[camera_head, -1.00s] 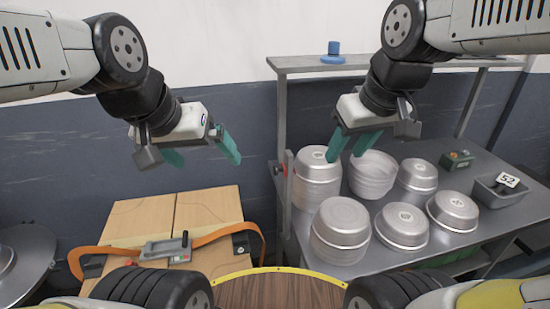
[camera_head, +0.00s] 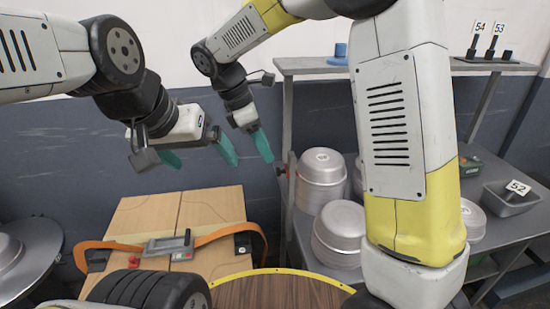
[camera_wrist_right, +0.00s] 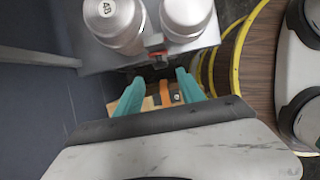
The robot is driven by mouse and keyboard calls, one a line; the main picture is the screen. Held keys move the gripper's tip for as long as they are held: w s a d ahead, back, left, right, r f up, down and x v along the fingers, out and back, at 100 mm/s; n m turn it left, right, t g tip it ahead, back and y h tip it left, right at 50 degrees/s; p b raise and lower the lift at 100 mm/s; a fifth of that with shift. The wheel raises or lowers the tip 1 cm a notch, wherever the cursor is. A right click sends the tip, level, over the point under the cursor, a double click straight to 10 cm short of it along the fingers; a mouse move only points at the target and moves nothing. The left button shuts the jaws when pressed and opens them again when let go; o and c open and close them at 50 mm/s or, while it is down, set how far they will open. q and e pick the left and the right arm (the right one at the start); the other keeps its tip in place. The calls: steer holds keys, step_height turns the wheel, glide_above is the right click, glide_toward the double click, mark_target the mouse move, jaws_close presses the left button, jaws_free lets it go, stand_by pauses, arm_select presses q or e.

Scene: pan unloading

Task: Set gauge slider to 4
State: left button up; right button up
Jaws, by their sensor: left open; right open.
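A narrow upright bar with a small red part (camera_head: 281,171) is on the left post of the metal rack. It may be the gauge; its marks are too small to read. The red part also shows in the right wrist view (camera_wrist_right: 157,54), just beyond the fingertips. My right gripper (camera_head: 265,156) is open and empty, left of the rack post and above the carton. Its two teal fingers show apart in the right wrist view (camera_wrist_right: 159,78). My left gripper (camera_head: 203,161) is open and empty above the carton, left of the right one.
A carton (camera_head: 205,205) with an orange strap (camera_head: 217,234) and grey buckle (camera_head: 168,244) stands below my grippers. Stacked metal pans (camera_head: 320,170) sit on the rack's table. A round wooden top with a yellow rim (camera_head: 270,271) is in front. My right arm hides part of the rack.

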mark_target(286, 171)
steer(key=x, duration=0.7)
steer(key=shift+d, duration=0.1)
jaws_close()
stand_by(1.2)
